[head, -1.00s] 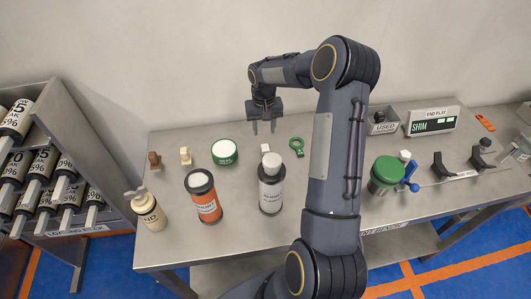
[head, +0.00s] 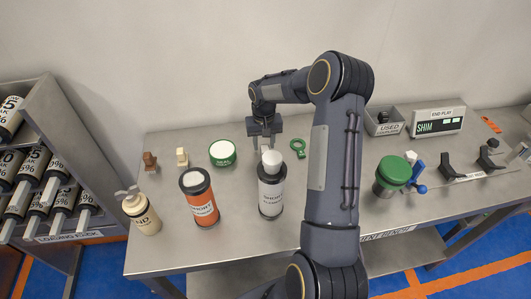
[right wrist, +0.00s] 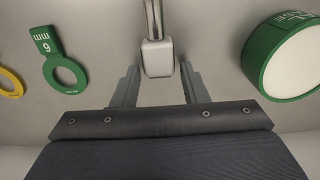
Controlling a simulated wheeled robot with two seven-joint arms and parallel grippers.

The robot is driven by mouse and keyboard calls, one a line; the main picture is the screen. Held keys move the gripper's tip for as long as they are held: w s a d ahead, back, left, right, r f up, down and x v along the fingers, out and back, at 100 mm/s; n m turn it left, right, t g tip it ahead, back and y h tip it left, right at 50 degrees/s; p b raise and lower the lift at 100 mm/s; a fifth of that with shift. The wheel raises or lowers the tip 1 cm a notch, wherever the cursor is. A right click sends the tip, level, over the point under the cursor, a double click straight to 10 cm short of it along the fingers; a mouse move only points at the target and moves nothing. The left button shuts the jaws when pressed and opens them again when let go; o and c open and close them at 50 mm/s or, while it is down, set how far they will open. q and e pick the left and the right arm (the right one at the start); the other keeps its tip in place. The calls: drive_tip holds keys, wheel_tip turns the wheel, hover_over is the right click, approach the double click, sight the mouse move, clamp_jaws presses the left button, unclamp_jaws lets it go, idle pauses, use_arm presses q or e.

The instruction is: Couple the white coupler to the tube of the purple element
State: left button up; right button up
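My right gripper (right wrist: 155,82) is open, with one finger on each side of the block and gaps between. In the head view, my right gripper (head: 264,148) is low over the table behind the white-capped bottle, hiding the block. I cannot make out a purple element; several dark, labelled cylinders with pale tubes (head: 32,163) lie in the loading rack at left. My left gripper is not in view.
Near the right gripper stand a grey bottle with white cap (head: 271,192), a green-and-white tin (head: 222,153) and a green ring (head: 298,148). A green-lidded jar (head: 391,176) stands right of my arm.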

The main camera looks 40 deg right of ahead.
clamp_jaws()
drive_tip(key=shift+r, duration=0.2)
drive_tip(key=shift+r+p, duration=0.4)
drive_tip(key=shift+r, duration=0.1)
drive_tip(key=shift+r, duration=0.1)
wheel_tip(320, 180, up, 6)
drive_tip(key=p, duration=0.4)
drive_tip(key=shift+r, duration=0.2)
